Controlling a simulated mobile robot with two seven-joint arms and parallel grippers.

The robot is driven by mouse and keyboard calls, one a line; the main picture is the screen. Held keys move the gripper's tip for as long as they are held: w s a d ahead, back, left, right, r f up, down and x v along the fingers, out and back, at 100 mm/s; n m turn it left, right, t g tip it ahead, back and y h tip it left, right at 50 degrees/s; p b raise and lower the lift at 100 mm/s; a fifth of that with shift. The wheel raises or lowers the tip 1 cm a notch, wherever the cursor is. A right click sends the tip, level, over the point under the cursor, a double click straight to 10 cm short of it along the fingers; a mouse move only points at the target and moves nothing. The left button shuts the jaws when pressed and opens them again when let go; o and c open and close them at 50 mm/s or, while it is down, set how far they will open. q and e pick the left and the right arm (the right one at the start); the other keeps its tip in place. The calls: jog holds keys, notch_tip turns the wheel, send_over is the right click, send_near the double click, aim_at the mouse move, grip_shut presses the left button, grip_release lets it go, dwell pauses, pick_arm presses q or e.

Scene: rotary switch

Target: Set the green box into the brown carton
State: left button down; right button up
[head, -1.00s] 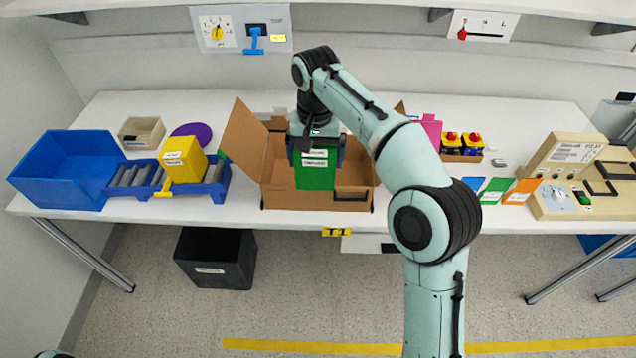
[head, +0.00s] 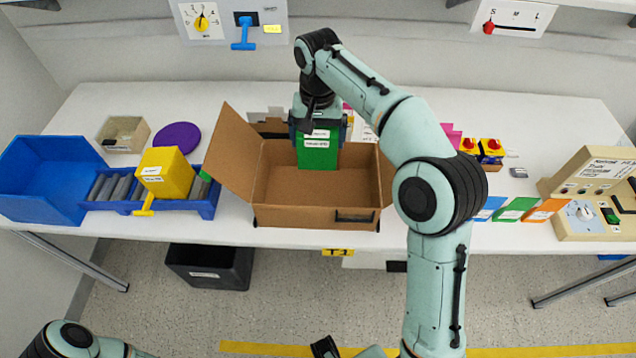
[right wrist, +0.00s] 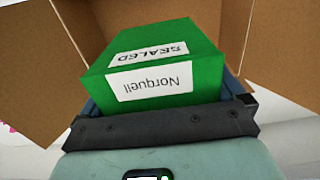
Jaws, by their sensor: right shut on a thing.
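The green box (head: 318,152) hangs in my right gripper (head: 320,125), above the back part of the open brown carton (head: 316,214). I cannot tell how far its lower end reaches below the carton's rim. In the right wrist view the green box (right wrist: 160,65) shows white labels reading "SEALED" and "Norquell", with the carton's flaps (right wrist: 285,50) around it. The gripper is shut on it at its near end. The carton stands on the table with its left flap spread out. My left arm shows at the bottom left; its gripper is hard to make out at the bottom edge.
Left of the carton are a yellow box (head: 165,174) on a blue roller tray and a blue bin (head: 45,180). A purple disc (head: 177,138) lies behind. Coloured cards (head: 515,209) and a beige control panel (head: 590,200) are at the right. A black bin (head: 210,267) stands below.

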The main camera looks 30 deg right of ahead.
pick_arm(q)
jog(key=shift+s+f+b, duration=0.35)
jog(key=shift+f+b, duration=0.35)
jog(key=shift+f, duration=0.2)
jog(key=shift+s+f+b, duration=0.35)
jog(key=shift+f+b, duration=0.35)
jog(key=shift+f, duration=0.15)
pick_arm(e)
jog(key=shift+f, duration=8.4)
jog(key=shift+f, duration=0.2)
jog(key=o, duration=1)
jog(key=shift+c, duration=0.2)
notch_tip(320, 180, up, 12)
jog(key=shift+r+p, duration=0.2)
jog(key=shift+p, duration=0.8)
pick_arm(q)
jog(key=shift+w+r, duration=0.2)
jog(key=shift+r, duration=0.35)
jog(key=shift+w+r, duration=0.15)
jog(key=shift+r, duration=0.35)
